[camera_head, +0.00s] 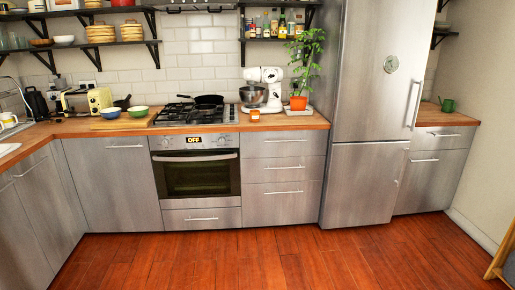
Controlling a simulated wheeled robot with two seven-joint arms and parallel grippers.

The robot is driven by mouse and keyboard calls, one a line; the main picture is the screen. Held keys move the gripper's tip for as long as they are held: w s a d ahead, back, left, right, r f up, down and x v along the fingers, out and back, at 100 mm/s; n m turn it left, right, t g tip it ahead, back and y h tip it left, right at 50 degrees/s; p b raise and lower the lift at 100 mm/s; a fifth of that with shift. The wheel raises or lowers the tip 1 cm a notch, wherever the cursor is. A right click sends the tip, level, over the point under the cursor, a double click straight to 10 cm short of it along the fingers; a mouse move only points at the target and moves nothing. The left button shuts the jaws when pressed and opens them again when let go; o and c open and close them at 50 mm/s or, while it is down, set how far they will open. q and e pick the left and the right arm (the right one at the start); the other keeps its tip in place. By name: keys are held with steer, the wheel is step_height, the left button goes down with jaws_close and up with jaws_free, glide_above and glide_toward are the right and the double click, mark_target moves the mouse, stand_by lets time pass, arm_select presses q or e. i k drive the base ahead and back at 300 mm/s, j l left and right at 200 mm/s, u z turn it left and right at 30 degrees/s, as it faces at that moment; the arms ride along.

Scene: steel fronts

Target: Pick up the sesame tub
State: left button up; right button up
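A small orange tub with a pale top (255,115) stands on the front edge of the wooden counter, right of the stove and in front of the stand mixer. It may be the sesame tub, but its label is too small to read. It looks upright and nothing covers it. Neither of my grippers shows in the head view.
A white stand mixer (265,88) and a plant in an orange pot (299,102) stand behind the tub. The stove (197,113) holds a black pan (208,99). A tall steel fridge (372,110) stands to the right. The wooden floor (250,262) is clear.

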mark_target(255, 114)
steer(key=i+z, duration=0.15)
steer(key=i, duration=2.7)
steer(key=i+z, duration=0.15)
steer(key=i, duration=0.35)
steer(key=i+j+z, duration=0.15)
steer(key=i, duration=0.35)
